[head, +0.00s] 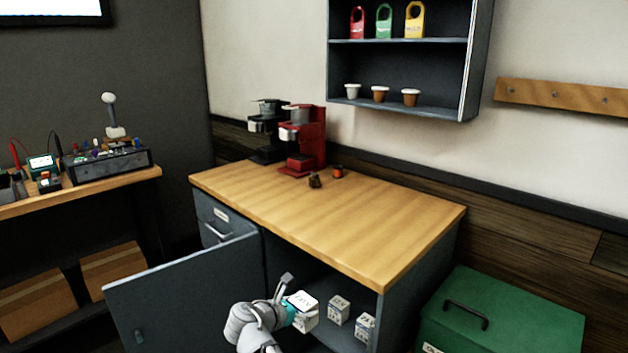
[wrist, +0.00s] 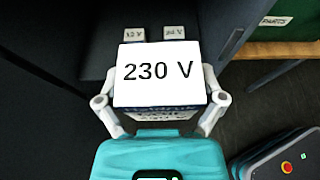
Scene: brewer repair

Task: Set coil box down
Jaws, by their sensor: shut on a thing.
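A white-topped coil box (wrist: 157,75) marked "230 V" is between the fingers of my gripper (wrist: 160,112), which is shut on it. In the head view the held coil box (head: 303,306) is at the opening of the grey cabinet under the wooden counter, and my gripper (head: 287,310) reaches it from the left. Two other small white boxes, one in the middle (head: 339,309) and one to the right (head: 365,327), stand inside the cabinet. In the wrist view they show beyond the held box. Whether the held box touches the shelf, I cannot tell.
The cabinet door (head: 185,295) stands open at the left. A green box (head: 500,315) with a handle is right of the cabinet. Red (head: 308,140) and black (head: 266,125) brewers stand on the counter (head: 330,215). A workbench with instruments is at the left.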

